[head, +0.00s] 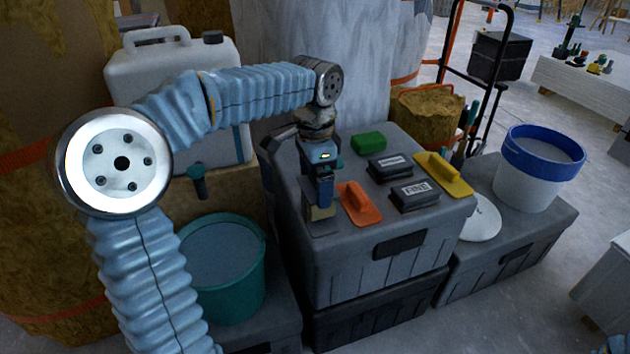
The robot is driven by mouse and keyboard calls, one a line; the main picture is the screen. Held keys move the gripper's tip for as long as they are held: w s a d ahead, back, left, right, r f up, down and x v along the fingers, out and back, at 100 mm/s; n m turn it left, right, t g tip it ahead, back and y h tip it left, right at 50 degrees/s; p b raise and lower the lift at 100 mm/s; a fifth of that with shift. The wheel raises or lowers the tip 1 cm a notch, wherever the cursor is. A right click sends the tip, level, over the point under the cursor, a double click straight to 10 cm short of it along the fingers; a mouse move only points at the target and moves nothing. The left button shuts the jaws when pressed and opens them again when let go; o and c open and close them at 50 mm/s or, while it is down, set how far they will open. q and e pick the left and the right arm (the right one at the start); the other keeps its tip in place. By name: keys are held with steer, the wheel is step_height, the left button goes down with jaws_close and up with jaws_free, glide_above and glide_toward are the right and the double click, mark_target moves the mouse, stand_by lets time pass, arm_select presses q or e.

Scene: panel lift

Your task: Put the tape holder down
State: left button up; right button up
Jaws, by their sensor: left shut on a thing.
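My left gripper (321,200) reaches down over the front left part of the grey crate lid (340,254). It is shut on a small tan and grey piece, which I take to be the tape holder (320,213). The holder is at or just above the lid; I cannot tell whether it touches. The gripper hides much of it. My right gripper is not in view; only a bit of blue sleeve shows at the bottom right corner.
Two dark blocks (415,195), a green block (369,141) and a yellow float (442,174) share the lid. A teal bucket (222,272) stands left, a white-blue bucket (540,165) right.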

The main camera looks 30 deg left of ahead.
arm_select(q)
steer(key=o, duration=1.1)
steer(key=shift+s+f, duration=0.1)
steer(key=shift+f, duration=0.4)
steer(key=shift+f+b, duration=0.3)
steer(key=shift+b, duration=0.25)
steer(key=r+p, duration=0.1)
steer(key=r, duration=0.3)
steer(key=r+p, duration=0.1)
steer(key=r, duration=0.4)
steer(key=w+r+p, duration=0.1)
steer(key=r+p, duration=0.1)
steer(key=r, duration=0.3)
steer(key=shift+r, duration=0.2)
